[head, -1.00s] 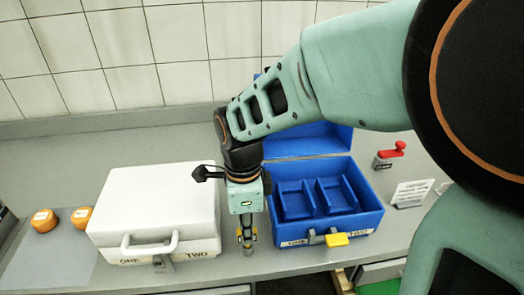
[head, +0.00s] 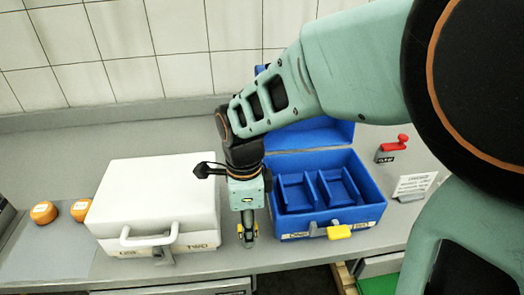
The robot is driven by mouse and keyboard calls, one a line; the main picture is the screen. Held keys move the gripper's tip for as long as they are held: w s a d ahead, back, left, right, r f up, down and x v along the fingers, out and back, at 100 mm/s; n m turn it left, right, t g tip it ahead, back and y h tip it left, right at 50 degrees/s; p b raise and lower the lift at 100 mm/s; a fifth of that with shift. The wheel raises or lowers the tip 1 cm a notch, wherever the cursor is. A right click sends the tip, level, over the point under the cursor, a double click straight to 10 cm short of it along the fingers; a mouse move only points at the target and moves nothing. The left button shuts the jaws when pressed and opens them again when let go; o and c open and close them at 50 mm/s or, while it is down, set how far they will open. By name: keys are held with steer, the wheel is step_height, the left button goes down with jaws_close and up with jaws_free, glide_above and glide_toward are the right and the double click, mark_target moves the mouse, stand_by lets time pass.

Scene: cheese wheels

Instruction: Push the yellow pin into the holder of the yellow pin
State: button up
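The yellow pin (head: 339,232) shows as a yellow block at the front of the open blue case (head: 378,208). A small grey fitting (head: 315,230) sits just left of it and may be its holder; I cannot tell how far the pin is in. My gripper (head: 248,240) points down between the white case and the blue case, left of the yellow pin and apart from it. Its fingers look close together, but I cannot make out any gap. Nothing held is visible.
A closed white case (head: 155,195) with a handle stands left of my gripper. Two orange wheels (head: 43,212) (head: 82,209) lie at the far left. A red-handled device (head: 392,148) and a small white sign (head: 414,186) stand right of the blue case.

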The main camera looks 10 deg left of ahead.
steer(key=shift+r, duration=0.1)
step_height(320, 180, up, 7)
steer(key=shift+r, duration=0.2)
stand_by(0.5)
